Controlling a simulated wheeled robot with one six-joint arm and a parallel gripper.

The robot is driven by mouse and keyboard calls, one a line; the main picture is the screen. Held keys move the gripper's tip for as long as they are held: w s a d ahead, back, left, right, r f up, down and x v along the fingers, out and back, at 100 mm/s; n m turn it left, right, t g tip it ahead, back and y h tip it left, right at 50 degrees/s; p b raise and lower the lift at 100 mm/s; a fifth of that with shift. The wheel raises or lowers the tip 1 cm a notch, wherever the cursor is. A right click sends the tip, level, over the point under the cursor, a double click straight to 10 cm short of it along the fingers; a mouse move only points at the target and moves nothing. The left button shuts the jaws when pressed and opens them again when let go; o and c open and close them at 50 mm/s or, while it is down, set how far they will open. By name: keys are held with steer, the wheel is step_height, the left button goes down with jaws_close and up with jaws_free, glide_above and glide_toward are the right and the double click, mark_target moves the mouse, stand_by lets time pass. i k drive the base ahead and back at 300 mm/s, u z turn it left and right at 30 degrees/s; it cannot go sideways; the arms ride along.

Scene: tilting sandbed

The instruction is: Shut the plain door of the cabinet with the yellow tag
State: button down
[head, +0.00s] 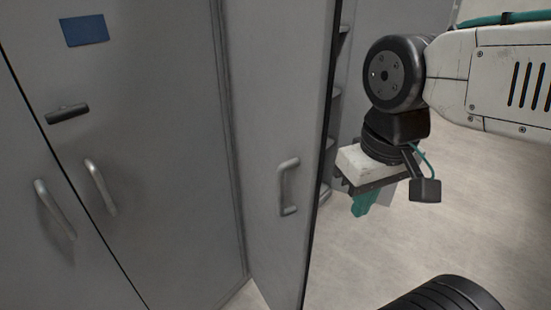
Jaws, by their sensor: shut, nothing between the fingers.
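A plain grey door (265,120) with a metal bar handle (288,187) stands open, its free edge toward the right. Past that edge, part of the open cabinet's inside (336,110) shows, with several shelf edges. No yellow tag is in view. My gripper (361,206) has teal fingers, shut and empty, pointing down. In the picture it is to the right of the door's free edge and its handle, with a gap between. Its depth relative to the door is hard to tell. The door's inner face is hidden.
At the left stands another grey cabinet (160,140) with a blue tag (84,30), a dark latch handle (67,113) and two bar handles (99,187); its doors look shut. Pale floor (480,215) is clear at the right.

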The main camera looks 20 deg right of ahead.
mark_target(278, 56)
steer(key=u, duration=1.05)
steer(key=k, duration=0.8)
steer(key=z, duration=0.7)
steer(key=i, duration=0.5)
